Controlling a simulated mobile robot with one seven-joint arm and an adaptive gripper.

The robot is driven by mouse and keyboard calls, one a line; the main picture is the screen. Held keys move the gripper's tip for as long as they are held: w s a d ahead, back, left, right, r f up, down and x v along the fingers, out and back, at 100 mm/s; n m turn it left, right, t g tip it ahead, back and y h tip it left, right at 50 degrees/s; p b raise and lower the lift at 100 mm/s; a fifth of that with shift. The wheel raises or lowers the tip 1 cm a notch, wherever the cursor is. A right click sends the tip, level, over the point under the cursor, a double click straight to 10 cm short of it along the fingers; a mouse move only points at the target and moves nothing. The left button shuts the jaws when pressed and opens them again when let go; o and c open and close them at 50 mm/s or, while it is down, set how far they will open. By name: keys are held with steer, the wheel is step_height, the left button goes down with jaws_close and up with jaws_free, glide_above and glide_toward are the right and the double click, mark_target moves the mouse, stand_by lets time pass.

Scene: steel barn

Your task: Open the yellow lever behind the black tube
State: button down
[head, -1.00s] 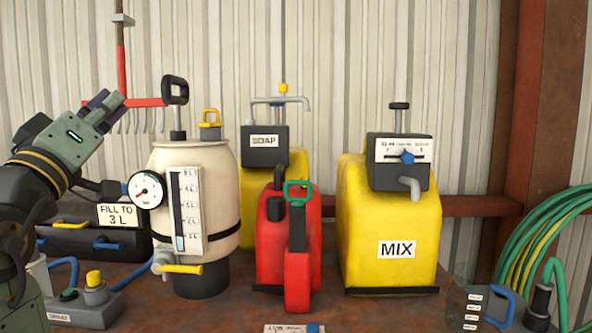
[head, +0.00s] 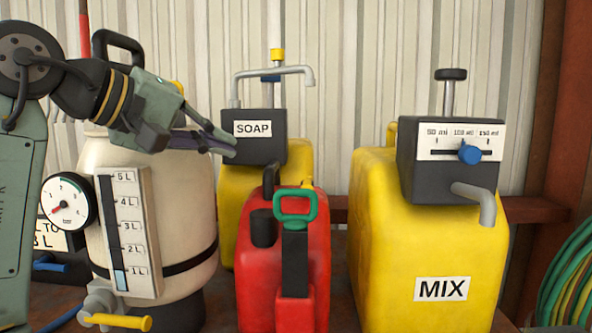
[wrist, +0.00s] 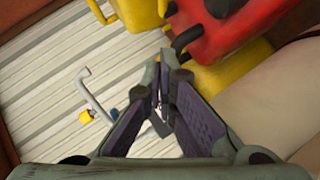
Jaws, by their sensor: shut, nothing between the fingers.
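A red can (head: 262,255) stands in the middle with a short curved black tube (head: 270,178) on top. A small yellow piece (head: 306,184) shows at its top behind the green handle, mostly hidden; I cannot tell if it is a lever. In the wrist view the black tube (wrist: 186,38) rises from the red can (wrist: 225,25), with a yellow bit (wrist: 171,9) beyond. My gripper (head: 232,151) is shut and empty, above the white tank, overlapping the SOAP box in the picture. Its fingers (wrist: 168,72) also show in the wrist view. Another yellow lever (head: 118,322) sits low on the white tank.
The white tank (head: 190,225) with a gauge (head: 68,202) stands left. The SOAP dispenser (head: 262,136) with its grey spout stands behind the red can. The yellow MIX can (head: 400,240) stands right. A green hose (head: 570,290) hangs at far right.

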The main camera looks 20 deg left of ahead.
steer(key=shift+s+d, duration=0.1)
stand_by(0.3)
steer(key=p+x, duration=0.1)
steer(key=x, duration=0.9)
steer(key=shift+f+p, duration=0.1)
steer(key=shift+p, duration=0.2)
steer(key=d+f, duration=0.1)
steer(key=d, duration=0.1)
steer(key=shift+w+d+f, duration=0.3)
steer(key=shift+w+f, duration=0.05)
steer(key=shift+f, duration=0.05)
steer(key=shift+w+d+f, duration=0.1)
steer(key=shift+d+f, duration=0.15)
steer(key=shift+d, duration=0.05)
